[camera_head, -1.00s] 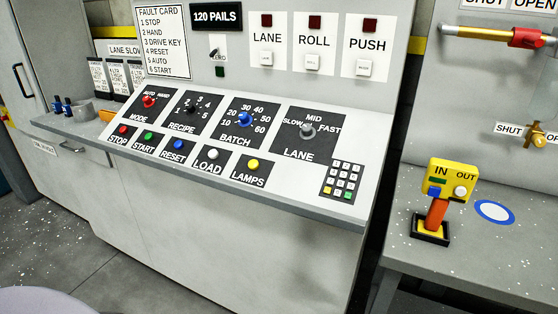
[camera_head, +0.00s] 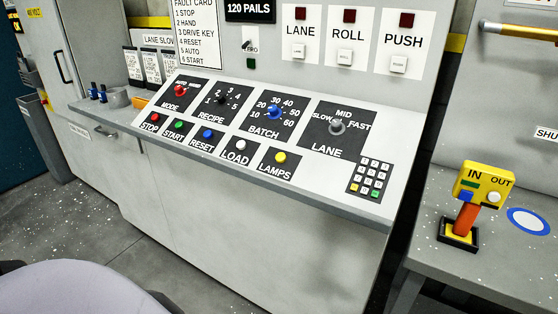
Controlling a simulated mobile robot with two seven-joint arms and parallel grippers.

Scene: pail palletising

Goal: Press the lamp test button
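The lamp test button is a yellow round button (camera_head: 280,157) on a black plate labelled LAMPS, at the right end of the lower button row on the sloped control console (camera_head: 300,195). It stands clear, with nothing touching it. To its left in the row are the white LOAD button (camera_head: 240,145), the blue RESET button (camera_head: 207,134), the green START button (camera_head: 179,125) and the red STOP button (camera_head: 154,117). Neither of my grippers shows in the head view.
Above the row are the MODE, RECIPE, BATCH and LANE knobs (camera_head: 337,127). A keypad (camera_head: 369,178) sits at the right. A yellow IN/OUT box (camera_head: 483,182) stands on the right bench. A pale rounded surface (camera_head: 85,290) fills the lower left. The floor before the console is open.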

